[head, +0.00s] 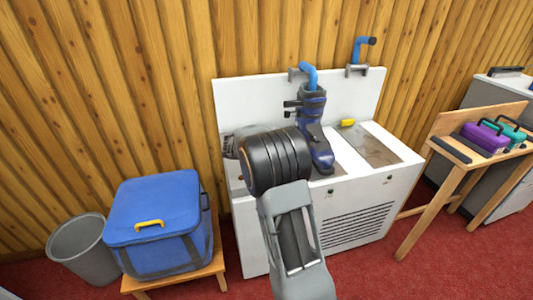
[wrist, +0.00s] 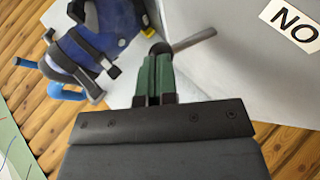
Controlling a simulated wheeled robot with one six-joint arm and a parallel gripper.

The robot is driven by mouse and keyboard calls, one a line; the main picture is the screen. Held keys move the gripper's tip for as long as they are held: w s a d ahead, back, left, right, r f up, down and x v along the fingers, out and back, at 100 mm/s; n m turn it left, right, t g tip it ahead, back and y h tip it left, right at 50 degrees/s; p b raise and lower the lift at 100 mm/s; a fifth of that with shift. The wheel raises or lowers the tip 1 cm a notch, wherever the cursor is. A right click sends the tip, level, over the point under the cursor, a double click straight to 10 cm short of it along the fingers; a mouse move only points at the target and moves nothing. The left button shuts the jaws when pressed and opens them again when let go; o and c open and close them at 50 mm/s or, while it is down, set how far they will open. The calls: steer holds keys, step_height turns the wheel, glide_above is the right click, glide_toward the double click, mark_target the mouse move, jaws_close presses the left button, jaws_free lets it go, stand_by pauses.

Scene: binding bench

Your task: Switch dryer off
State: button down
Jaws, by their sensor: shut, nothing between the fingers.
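The dryer (head: 352,225) is a white cabinet with a vented front, a tall back panel and blue bent pipes. A blue ski boot (head: 317,145) stands upright on it under one pipe; the boot also shows in the wrist view (wrist: 112,22). Small dark knobs (head: 388,180) sit along the dryer's upper front. My gripper (wrist: 157,62) is shut and empty, its green fingers together. Its tips are at or just short of the dark round end of a grey lever (wrist: 196,39); I cannot tell whether they touch. My arm hides the gripper in the head view.
A blue cooler box (head: 155,205) with a yellow handle sits on a wooden stand at left, beside a grey bin (head: 83,250). A wooden bench (head: 447,160) with purple and teal cases is at right. A yellow item (head: 347,123) lies on the dryer top.

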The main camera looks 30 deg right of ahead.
steer(key=shift+r, duration=0.1)
stand_by(0.4)
steer(key=shift+a+r, duration=0.1)
steer(key=shift+r, duration=0.65)
steer(key=v, duration=1.3)
steer(key=shift+a, duration=0.45)
steer(key=s+a+f+n+g+y+p, duration=0.2)
steer(key=s+a+y+p, duration=0.35)
steer(key=s, duration=0.65)
steer(key=s+a+r+t+y+p, duration=0.1)
steer(key=s+a+r+y+p, duration=0.1)
steer(key=s+r+p, duration=0.3)
steer(key=s+a+r+m+t+y+p, duration=0.1)
steer(key=s+a+r+y+p, duration=0.2)
steer(key=s+a+r+p, duration=0.1)
steer(key=shift+s+a+r+p, duration=0.35)
steer(key=shift+s+r+p, duration=0.35)
steer(key=shift+s+r, duration=0.85)
steer(key=shift+w+r, duration=0.25)
steer(key=shift+w, duration=0.05)
